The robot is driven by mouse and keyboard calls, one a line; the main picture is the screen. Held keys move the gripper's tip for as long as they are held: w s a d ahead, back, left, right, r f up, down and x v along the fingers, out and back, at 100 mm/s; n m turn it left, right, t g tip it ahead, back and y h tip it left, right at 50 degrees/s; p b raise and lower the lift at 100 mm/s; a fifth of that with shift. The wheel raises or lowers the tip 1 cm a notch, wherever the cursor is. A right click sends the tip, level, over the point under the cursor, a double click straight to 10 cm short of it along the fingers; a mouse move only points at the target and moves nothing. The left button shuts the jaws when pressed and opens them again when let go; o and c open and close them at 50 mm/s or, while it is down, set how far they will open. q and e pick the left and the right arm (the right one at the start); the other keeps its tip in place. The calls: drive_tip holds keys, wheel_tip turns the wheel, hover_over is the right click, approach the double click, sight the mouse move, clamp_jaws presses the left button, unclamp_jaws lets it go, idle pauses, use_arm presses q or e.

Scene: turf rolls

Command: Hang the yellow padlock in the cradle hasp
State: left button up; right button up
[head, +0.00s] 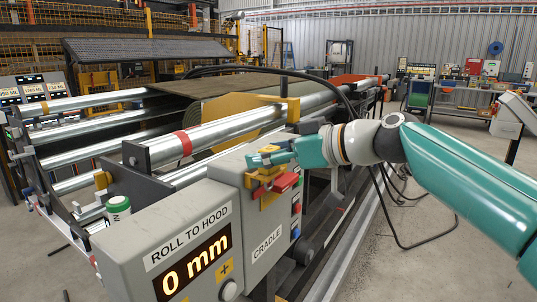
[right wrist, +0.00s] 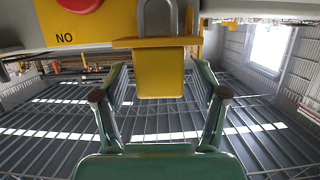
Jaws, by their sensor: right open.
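In the right wrist view a yellow padlock body (right wrist: 160,82) stands between my open right fingers, with a gap to each side. A grey U-shaped shackle (right wrist: 157,14) shows beyond a yellow plate (right wrist: 128,43) that crosses between the two. I cannot tell whether the shackle passes through that plate. In the head view my right gripper (head: 264,157) is at the upper right edge of the grey CRADLE box (head: 262,240), just above yellow parts (head: 268,200) there; its fingers hide some of them. My left gripper is not in view.
A red part (head: 283,184) sits close under my right gripper. The grey box carries a "0 mm" display (head: 195,268). A green-and-white cylinder (head: 118,207) stands left of it. Steel rollers (head: 215,130) run behind. Open floor lies to the right.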

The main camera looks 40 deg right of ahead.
drive_tip(key=v, duration=1.2)
drive_tip(key=shift+a, duration=0.1)
